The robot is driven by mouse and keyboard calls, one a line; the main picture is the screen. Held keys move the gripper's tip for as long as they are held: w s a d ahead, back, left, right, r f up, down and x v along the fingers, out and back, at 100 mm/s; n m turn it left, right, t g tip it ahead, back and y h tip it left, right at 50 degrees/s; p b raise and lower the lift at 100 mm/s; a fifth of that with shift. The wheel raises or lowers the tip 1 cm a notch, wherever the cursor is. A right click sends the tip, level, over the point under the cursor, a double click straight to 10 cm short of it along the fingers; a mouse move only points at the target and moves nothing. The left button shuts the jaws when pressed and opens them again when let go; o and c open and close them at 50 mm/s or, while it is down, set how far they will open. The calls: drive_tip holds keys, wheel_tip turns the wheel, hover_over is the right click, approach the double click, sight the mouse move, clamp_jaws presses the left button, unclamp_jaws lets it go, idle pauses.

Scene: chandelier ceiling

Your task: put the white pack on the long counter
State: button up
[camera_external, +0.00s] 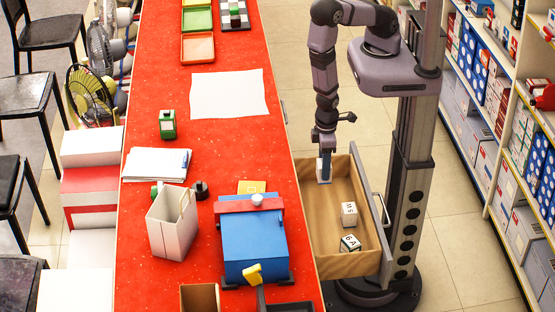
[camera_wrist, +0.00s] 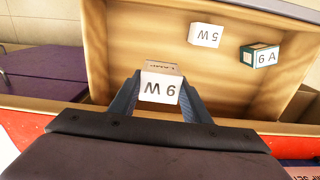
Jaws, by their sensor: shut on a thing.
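My gripper (camera_wrist: 160,98) is shut on a white pack (camera_wrist: 160,86) marked with a "W" and a digit, one side face reading like "LAMP". In the external view my gripper (camera_external: 324,168) points down into the open wooden drawer (camera_external: 336,222), at its far end. A second white pack (camera_wrist: 206,35), marked "5 W", lies in the drawer, also seen in the external view (camera_external: 348,213). The long red counter (camera_external: 225,150) runs just left of the drawer.
A green-and-white box (camera_wrist: 259,56) lies in the drawer beside the second white pack. On the counter stand a blue box with a red top (camera_external: 252,245), a white bin (camera_external: 172,228) and a green item (camera_external: 167,124). A white sheet (camera_external: 229,94) lies flat; red surface around it is clear.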

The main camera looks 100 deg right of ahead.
drive_tip(key=w+r, duration=0.1)
drive_tip(key=w, duration=0.2)
drive_tip(key=w+r+b, duration=0.1)
drive_tip(key=w, duration=0.1)
drive_tip(key=w+a+r, duration=0.1)
drive_tip(key=w+r, duration=0.1)
drive_tip(key=w, duration=0.1)
drive_tip(key=shift+w, duration=0.3)
drive_tip(key=shift+c, duration=0.5)
drive_tip(key=w+d+b, duration=0.1)
drive_tip(key=w+b, duration=0.1)
drive_tip(key=w, duration=0.2)
drive_tip(key=w+d+r+b, duration=0.1)
drive_tip(key=w+b, duration=0.1)
drive_tip(key=w, duration=0.2)
drive_tip(key=w+d+b, duration=0.2)
drive_tip(key=w, duration=0.3)
drive_tip(key=shift+w+r, duration=0.1)
drive_tip(key=shift+r, duration=0.3)
drive_tip(key=w+d+r+b, duration=0.6)
drive_tip(key=w+d+r, duration=0.3)
drive_tip(key=d, duration=0.2)
drive_tip(key=shift+w+f+p, duration=0.1)
drive_tip(key=shift+f+p, duration=1.85)
drive_tip(key=shift+f, duration=3.3)
drive_tip(key=shift+f, duration=0.15)
drive_tip(key=o, duration=1.1)
drive_tip(key=shift+o, duration=0.2)
